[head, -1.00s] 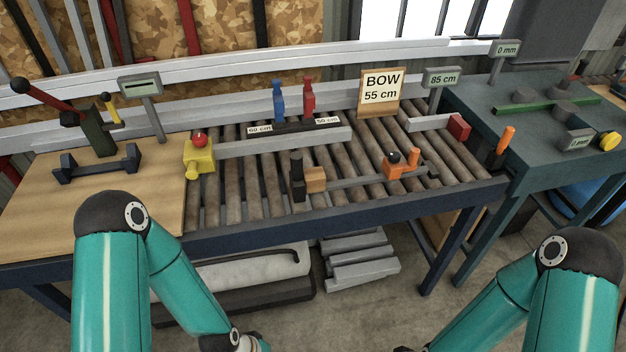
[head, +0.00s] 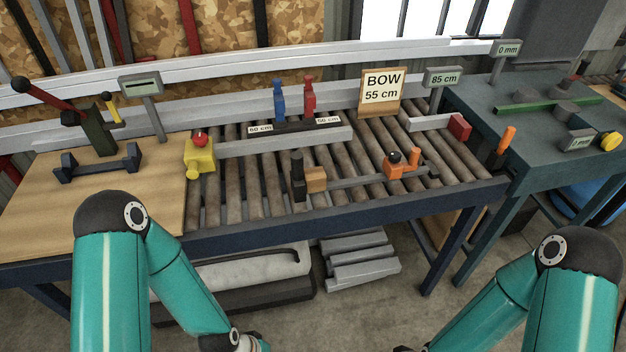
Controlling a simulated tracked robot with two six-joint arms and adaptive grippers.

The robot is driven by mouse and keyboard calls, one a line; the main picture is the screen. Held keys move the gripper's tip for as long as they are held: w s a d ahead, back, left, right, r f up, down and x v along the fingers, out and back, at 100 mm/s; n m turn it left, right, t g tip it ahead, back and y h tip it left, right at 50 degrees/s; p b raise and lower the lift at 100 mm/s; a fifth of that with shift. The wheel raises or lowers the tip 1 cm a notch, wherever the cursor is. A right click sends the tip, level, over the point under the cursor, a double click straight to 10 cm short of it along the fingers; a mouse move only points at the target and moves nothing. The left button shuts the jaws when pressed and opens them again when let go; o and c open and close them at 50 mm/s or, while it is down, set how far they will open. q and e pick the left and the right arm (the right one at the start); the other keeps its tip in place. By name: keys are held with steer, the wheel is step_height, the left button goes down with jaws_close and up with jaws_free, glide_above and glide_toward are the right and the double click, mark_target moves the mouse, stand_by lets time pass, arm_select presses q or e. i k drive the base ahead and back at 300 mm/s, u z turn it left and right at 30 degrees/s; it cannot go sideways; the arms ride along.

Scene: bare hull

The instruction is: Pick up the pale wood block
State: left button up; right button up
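A small pale wood block (head: 316,180) sits on the roller table near its front edge, right beside a black upright piece (head: 298,177). A grey bar runs from the block's right side toward an orange clamp (head: 395,167). My two teal arms reach down at the lower left and lower right of the head view. Both grippers are below the picture edge, so whether they are open or shut does not show. Neither arm is near the block.
The roller table (head: 260,229) has a yellow stop with a red knob (head: 199,157) at left. Blue (head: 279,101) and red (head: 309,98) clamps stand behind. A wooden BOW sign (head: 381,92) stands at the back. A wood board (head: 120,205) lies left; a green-grey bench (head: 560,150) stands right.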

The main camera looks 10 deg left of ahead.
mark_target(315, 177)
steer(key=u, duration=0.25)
steer(key=i, duration=0.2)
steer(key=u, duration=2.6)
steer(key=k, duration=1.45)
steer(key=z, duration=1.15)
steer(key=i, duration=1)
steer(key=z, duration=0.05)
